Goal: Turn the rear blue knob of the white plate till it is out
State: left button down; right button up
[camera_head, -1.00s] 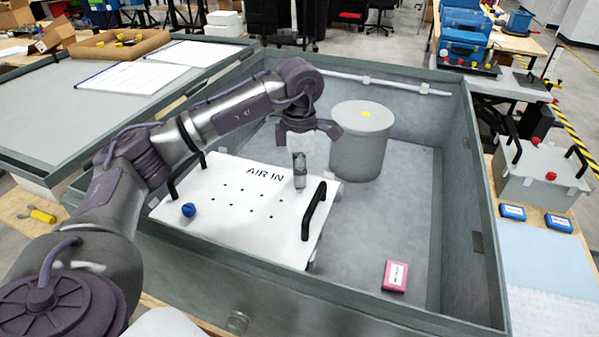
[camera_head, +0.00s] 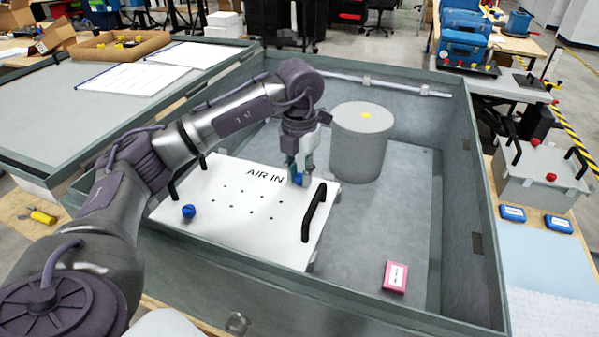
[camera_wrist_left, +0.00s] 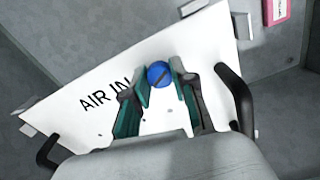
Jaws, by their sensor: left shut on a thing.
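The white plate (camera_head: 222,228) marked AIR IN lies in the grey bin, with black handles at its left and right. The rear blue knob (camera_head: 298,180) is near the plate's far right corner. My left gripper (camera_head: 299,170) comes down from above and is shut on this knob. In the left wrist view the knob (camera_wrist_left: 158,74) sits between the fingertips, at the plate. The front blue knob (camera_head: 188,211) is at the plate's near left and stands free. My right gripper is not in view.
The right black handle (camera_head: 314,212) stands close to my left gripper. A grey cylinder (camera_head: 361,145) stands behind and to the right of it. A pink box (camera_head: 395,276) lies on the bin floor. The floor right of the plate is mostly clear.

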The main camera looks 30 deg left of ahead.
pick_arm(q)
jog(key=n, duration=0.5)
jog(key=shift+s+f+n, duration=0.1)
jog(key=shift+f+n, duration=0.05)
jog(key=shift+n, duration=0.15)
jog(key=n+p, duration=0.1)
jog(key=n, duration=0.5)
jog(key=shift+d, duration=0.1)
jog(key=n+p, duration=0.1)
jog(key=n, duration=0.5)
jog(key=shift+f+n, duration=0.1)
jog(key=shift+n, duration=0.2)
jog(key=n+p, duration=0.1)
jog(key=n, duration=0.2)
jog(key=shift+n, duration=0.4)
jog(key=shift+n+p, duration=0.5)
jog(key=shift+n, duration=0.3)
jog(key=n+p, duration=0.2)
jog(key=p, duration=0.1)
jog(key=n+p, duration=0.2)
jog(key=p, duration=0.2)
jog(key=n+p, duration=0.2)
jog(key=p, duration=0.2)
jog(key=shift+r, duration=0.35)
jog(key=shift+f+n+p, duration=0.25)
jog(key=shift+n+p, duration=0.15)
jog(key=shift+p, duration=0.75)
